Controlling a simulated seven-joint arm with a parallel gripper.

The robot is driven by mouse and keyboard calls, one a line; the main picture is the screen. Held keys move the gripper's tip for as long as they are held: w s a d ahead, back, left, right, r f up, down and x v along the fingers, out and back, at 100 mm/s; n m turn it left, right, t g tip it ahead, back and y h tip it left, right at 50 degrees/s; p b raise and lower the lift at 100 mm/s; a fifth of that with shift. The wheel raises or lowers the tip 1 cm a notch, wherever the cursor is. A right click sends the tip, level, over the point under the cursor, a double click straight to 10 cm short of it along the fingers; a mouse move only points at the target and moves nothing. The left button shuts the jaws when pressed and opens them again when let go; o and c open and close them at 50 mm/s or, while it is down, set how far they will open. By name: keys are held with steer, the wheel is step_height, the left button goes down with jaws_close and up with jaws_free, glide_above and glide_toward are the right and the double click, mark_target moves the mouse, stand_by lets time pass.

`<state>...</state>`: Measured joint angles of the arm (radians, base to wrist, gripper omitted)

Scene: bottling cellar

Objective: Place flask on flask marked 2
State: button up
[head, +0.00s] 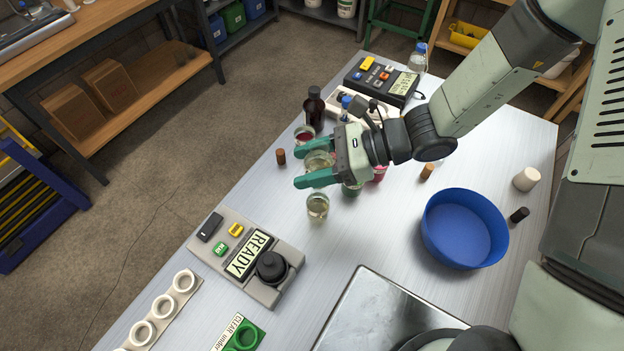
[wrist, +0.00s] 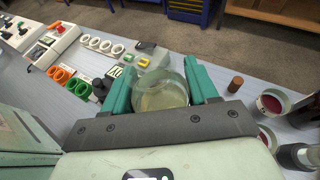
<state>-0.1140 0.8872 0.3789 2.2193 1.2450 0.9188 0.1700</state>
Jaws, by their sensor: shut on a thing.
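My gripper (head: 300,165) is shut on a glass flask (head: 319,160) with pale yellowish liquid. In the wrist view the same flask (wrist: 161,92) sits between the two green fingers, its round mouth towards the camera. A second flask (head: 317,207) with pale liquid stands on the bench, just nearer than the fingers in the head view; it cannot be made out in the wrist view. A flask with red liquid (head: 304,135) stands beyond the gripper and shows in the wrist view (wrist: 270,103). No number 2 can be read on any flask.
A device reading READY (head: 250,254), a white ring rack (head: 160,306) and a green holder (head: 244,336) lie nearer. A blue bowl (head: 465,228) stands right.

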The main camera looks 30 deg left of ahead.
steer(key=shift+f, duration=2.5)
steer(key=shift+f, duration=0.25)
steer(key=o, duration=1.2)
steer(key=shift+w, duration=0.1)
steer(key=shift+c, duration=0.2)
steer(key=shift+r, duration=0.25)
steer(key=v, duration=1.2)
steer(key=s+d+r+n+t+h, duration=0.4)
steer(key=d+r, duration=0.7)
steer(key=r, duration=0.3)
steer(key=s+d+r+n+t+h, duration=0.4)
steer(key=d+r+n+t+h, duration=0.3)
steer(key=r, duration=0.6)
steer(key=d+t, duration=0.2)
steer(key=d, duration=0.1)
steer(key=shift+s+d+r+n, duration=0.15)
steer(key=shift+d+r+n, duration=0.15)
steer(key=shift+d+r, duration=0.1)
